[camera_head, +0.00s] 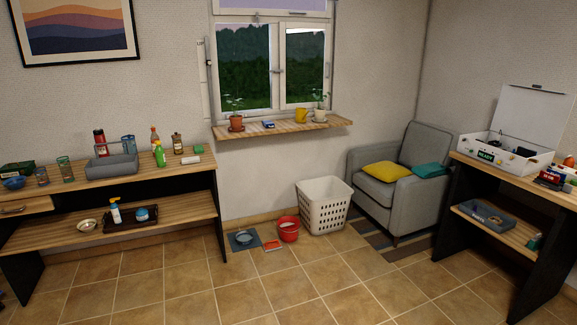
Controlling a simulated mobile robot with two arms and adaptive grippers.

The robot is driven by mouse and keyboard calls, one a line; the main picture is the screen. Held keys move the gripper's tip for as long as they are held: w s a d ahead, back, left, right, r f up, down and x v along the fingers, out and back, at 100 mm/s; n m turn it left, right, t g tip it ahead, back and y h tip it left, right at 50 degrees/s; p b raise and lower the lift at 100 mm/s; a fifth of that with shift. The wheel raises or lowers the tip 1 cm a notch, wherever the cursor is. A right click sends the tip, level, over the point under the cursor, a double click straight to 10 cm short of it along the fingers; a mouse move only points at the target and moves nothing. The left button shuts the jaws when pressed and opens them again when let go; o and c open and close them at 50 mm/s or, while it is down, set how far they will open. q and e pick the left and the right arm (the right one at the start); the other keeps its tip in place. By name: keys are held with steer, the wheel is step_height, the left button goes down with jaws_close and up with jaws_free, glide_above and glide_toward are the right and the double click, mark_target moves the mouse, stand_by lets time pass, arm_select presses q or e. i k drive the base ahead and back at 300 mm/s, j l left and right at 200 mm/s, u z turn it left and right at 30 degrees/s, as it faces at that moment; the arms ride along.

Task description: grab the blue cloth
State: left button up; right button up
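I cannot clearly pick out a blue cloth at this size. A small blue and white item (268,124) lies on the wooden windowsill (290,130), between a potted plant and a yellow pot; I cannot tell if it is cloth. A flat blue-grey mat-like thing (235,243) lies on the floor with a round dish on it. A small blue item (142,214) sits in a dark tray on the left bench's lower shelf. Neither of my grippers is in view.
A left bench (190,171) holds bottles, glasses and a grey caddy (110,166). A red bucket (289,233) and white laundry basket (322,208) stand below the window. A grey armchair (385,192) and right desk (500,178) stand right. The front middle tiled floor is clear.

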mark_target(268, 124)
steer(key=i, duration=2.15)
steer(key=i+j, duration=0.1)
steer(key=i, duration=2.05)
steer(key=l+z, duration=0.05)
steer(key=l, duration=0.05)
